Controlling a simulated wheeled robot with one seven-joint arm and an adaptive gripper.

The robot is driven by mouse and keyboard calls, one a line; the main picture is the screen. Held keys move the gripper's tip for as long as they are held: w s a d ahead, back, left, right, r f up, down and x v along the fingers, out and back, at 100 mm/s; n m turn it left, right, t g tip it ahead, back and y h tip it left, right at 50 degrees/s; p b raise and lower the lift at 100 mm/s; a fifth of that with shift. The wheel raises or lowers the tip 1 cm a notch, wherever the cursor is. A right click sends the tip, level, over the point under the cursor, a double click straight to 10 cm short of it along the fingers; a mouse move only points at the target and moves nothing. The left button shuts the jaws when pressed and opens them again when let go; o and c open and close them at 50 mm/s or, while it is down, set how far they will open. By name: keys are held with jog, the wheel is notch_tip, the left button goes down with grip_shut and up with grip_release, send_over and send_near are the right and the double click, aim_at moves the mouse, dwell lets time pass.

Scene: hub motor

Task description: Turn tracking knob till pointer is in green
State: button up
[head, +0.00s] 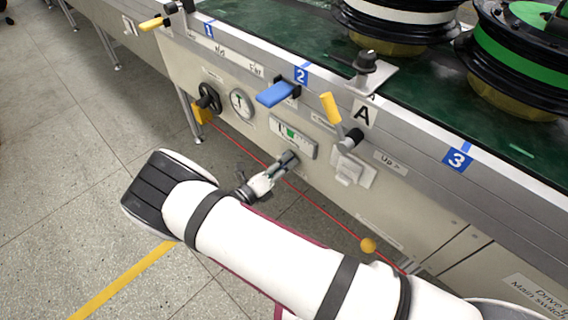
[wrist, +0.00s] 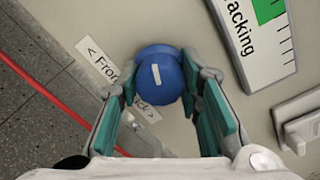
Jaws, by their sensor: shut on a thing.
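The blue tracking knob (wrist: 160,75) with a white mark sits on the panel in the wrist view. My gripper (wrist: 172,88) has its teal fingers on either side of the knob and is shut on it. In the head view my gripper (head: 286,161) reaches the panel just below the tracking gauge and hides the knob. The tracking gauge (head: 293,137) is a white rectangle with a green patch near its middle. A dark mark shows left of the green, but it is too small to tell surely as the pointer. The wrist view shows only part of the gauge (wrist: 245,50), with no clear pointer.
A round dial (head: 242,103), a black handwheel (head: 209,97), a blue lever (head: 276,93) and a yellow-handled lever (head: 330,108) are on the panel nearby. A white switch box (head: 351,171) is to the right. A red cord (wrist: 45,95) runs below the knob.

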jog(key=shift+n, duration=0.8)
jog(key=o, duration=1.2)
jog(key=v, duration=1.2)
